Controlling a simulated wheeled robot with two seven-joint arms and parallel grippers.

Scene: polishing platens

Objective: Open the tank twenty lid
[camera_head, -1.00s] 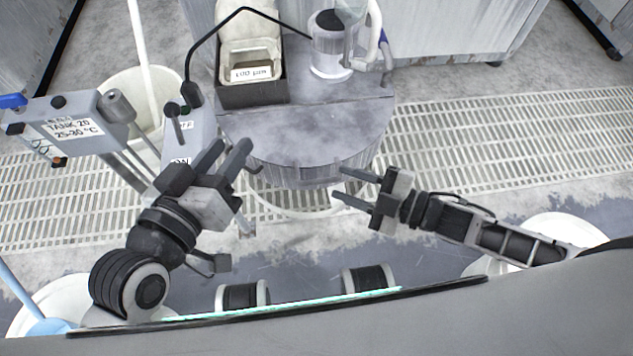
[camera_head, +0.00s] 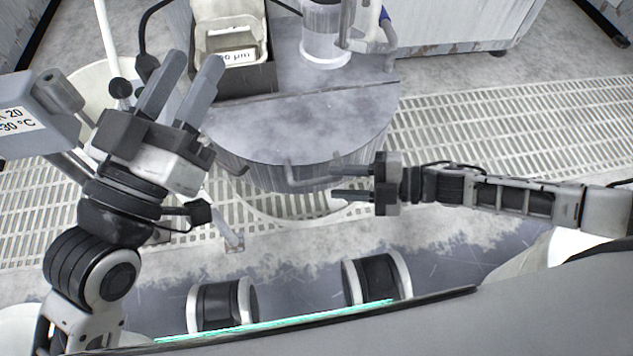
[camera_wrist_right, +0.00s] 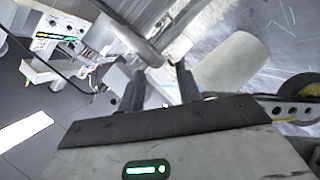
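The tank lid (camera_head: 300,120) is a grey, worn, rounded plate over a metal tank, lying flat. A bent bar handle (camera_head: 290,172) sticks out at its front edge. My right gripper (camera_head: 334,183) is open, with its fingertips close to the right end of this handle; I cannot tell whether they touch. In the right wrist view a metal bar (camera_wrist_right: 150,52) lies just beyond the open fingers. My left gripper (camera_head: 192,75) is open and empty, raised at the left side of the lid. A sign panel (camera_head: 20,120) at the left edge shows part of "20" and "30 °C".
A dark box with a pale container (camera_head: 235,45) and a clear cylinder with a pale base (camera_head: 325,40) stand on the back of the tank top. A white bucket (camera_head: 90,95) is at the left. Floor grating (camera_head: 500,125) runs to the right.

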